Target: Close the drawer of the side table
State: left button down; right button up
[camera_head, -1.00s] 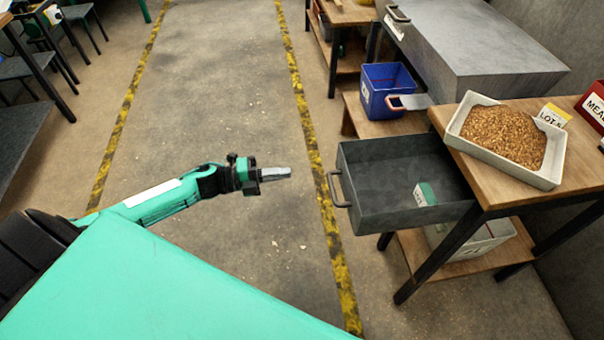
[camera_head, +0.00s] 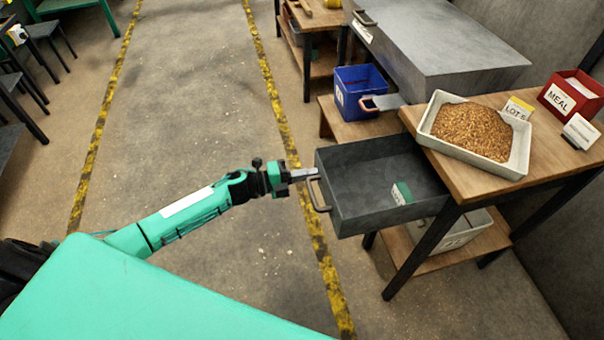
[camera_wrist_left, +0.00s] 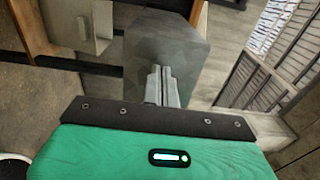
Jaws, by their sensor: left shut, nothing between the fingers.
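The side table (camera_head: 545,150) stands at the right with a wooden top and dark legs. Its dark grey drawer (camera_head: 375,216) is pulled out to the left, with a bar handle (camera_head: 317,196) on its front. A small green and white item (camera_head: 402,193) lies inside. My left gripper (camera_head: 312,173) is shut and empty, its fingertips at the upper end of the handle; I cannot tell whether they touch. In the left wrist view the closed fingers (camera_wrist_left: 160,80) point at a grey surface, probably the drawer. My right gripper is not in view.
A tray of grain (camera_head: 520,150), a lot card (camera_head: 517,108) and a red MEAL box (camera_head: 572,93) are on the tabletop. A blue bin (camera_head: 362,100) stands behind the drawer. A pale bin (camera_head: 455,235) sits on the shelf below.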

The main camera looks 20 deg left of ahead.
pick_arm(q)
jog(key=shift+d, duration=0.1)
jog(key=b, duration=0.3)
send_near(402, 164)
jog(key=a+r, duration=0.1)
jog(key=s+a+r, duration=0.2)
jog(key=r, duration=0.1)
jog(key=shift+s, duration=0.1)
jog(key=b+x, duration=0.4)
jog(key=x, duration=0.8)
jog(key=shift+x, duration=0.8)
jog(key=shift+r, duration=0.3)
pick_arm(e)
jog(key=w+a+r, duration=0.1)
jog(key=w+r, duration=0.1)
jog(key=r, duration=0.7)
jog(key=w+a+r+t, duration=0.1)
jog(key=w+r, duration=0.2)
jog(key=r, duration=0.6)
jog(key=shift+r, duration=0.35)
pick_arm(q)
jog(key=shift+r, duration=0.1)
